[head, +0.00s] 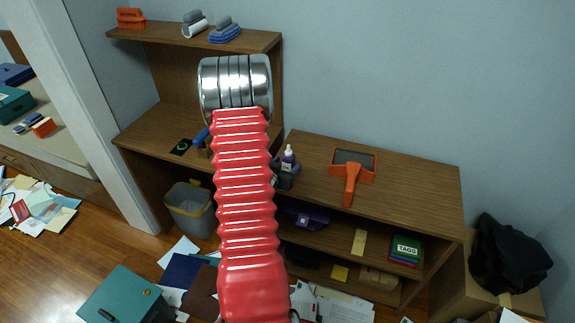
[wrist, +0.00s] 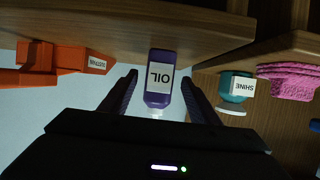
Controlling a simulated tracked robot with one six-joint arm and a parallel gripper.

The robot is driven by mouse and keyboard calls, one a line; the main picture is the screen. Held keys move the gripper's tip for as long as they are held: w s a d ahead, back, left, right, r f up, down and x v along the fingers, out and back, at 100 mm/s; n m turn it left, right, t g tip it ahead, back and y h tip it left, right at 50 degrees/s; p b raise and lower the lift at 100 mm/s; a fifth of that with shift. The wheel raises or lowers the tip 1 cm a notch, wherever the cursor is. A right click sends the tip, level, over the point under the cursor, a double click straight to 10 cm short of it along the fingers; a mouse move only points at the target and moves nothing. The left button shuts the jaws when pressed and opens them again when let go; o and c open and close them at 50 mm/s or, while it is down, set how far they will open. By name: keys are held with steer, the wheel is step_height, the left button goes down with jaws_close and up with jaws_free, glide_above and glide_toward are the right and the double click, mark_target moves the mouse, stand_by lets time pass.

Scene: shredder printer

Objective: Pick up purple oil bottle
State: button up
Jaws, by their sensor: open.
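The purple oil bottle (wrist: 159,76) has a white label reading OIL and a pale cap. The wrist view shows it upside down, between the two dark fingers of my gripper (wrist: 158,80). The fingers are open, one on each side of the bottle. I see no clear contact. In the head view the bottle (head: 288,157) stands upright near the left end of the low wooden shelf top (head: 405,185). My gripper shows there only partly, as a dark shape just in front of the bottle; my red arm hides much around it.
A teal container marked SHINE (wrist: 236,87) and pink folded cloths (wrist: 288,80) show in the wrist view. A grey bin (head: 190,208) and scattered papers are on the floor. The shelf top's right end is clear.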

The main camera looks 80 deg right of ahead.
steer(key=shift+x, duration=1.25)
steer(key=shift+c, duration=0.5)
steer(key=c, duration=1.3)
steer(key=shift+r, duration=0.1)
steer(key=shift+r, duration=4.9)
steer(key=shift+w, duration=0.1)
